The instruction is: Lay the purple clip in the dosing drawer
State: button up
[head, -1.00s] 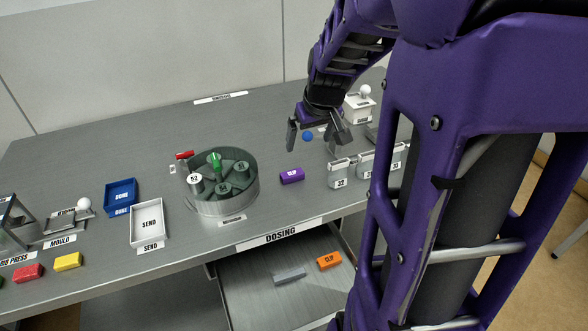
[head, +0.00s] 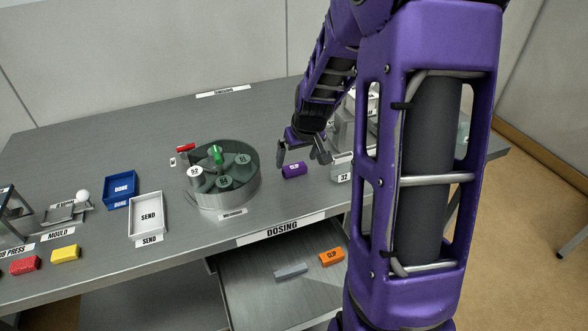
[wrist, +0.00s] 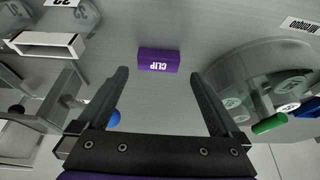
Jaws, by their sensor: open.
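The purple clip (head: 293,170) lies on the grey bench top, right of the round drum. In the wrist view the clip (wrist: 158,60) lies ahead of the fingertips, between their lines and apart from both. My gripper (head: 301,158) is open and empty, low over the bench just behind the clip; its two fingers also show in the wrist view (wrist: 160,75). The dosing drawer (head: 255,297) is pulled out under the bench's front edge, below the DOSING label (head: 282,229). In it lie an orange clip (head: 331,256) and a grey block (head: 290,271).
The round drum (head: 228,196) with numbered pots stands left of the clip. The white SEND tray (head: 146,214) and blue DONE tray (head: 121,188) are farther left. Numbered holder 32 (head: 342,168) stands close on the right. Red (head: 24,265) and yellow (head: 65,254) blocks lie at front left.

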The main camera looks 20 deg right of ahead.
aim_at(295, 167)
jog(key=x, duration=0.4)
jog(key=shift+w+d+f+b, duration=0.15)
jog(key=shift+f+b, duration=0.15)
jog(key=shift+c, duration=0.2)
jog(key=c, duration=1.3)
